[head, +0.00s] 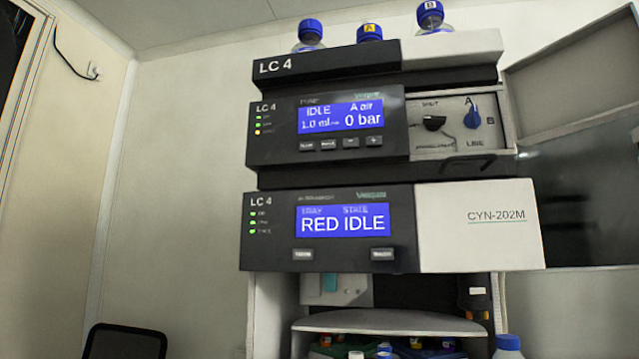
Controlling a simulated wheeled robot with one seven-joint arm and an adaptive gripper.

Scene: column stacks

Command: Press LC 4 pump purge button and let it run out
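The LC 4 stack (325,62) stands in the middle of the head view. Its pump module (275,148) has a blue display (340,117) reading IDLE, "A air", 1.0 ml and 0 bar. Below the display is a row of several small grey buttons; the second from the left (328,144) may be labelled purge, but the print is too small to be sure. Beside the display, an open compartment shows a black knob (433,123) and a blue knob (472,118). My gripper is not in view.
The autosampler module (275,250) below reads RED IDLE. Blue-capped bottles (311,33) stand on top. An open door panel (585,160) is at the right. Below, a shelf (390,321) has bottles under it. A black chair back (125,342) is at lower left.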

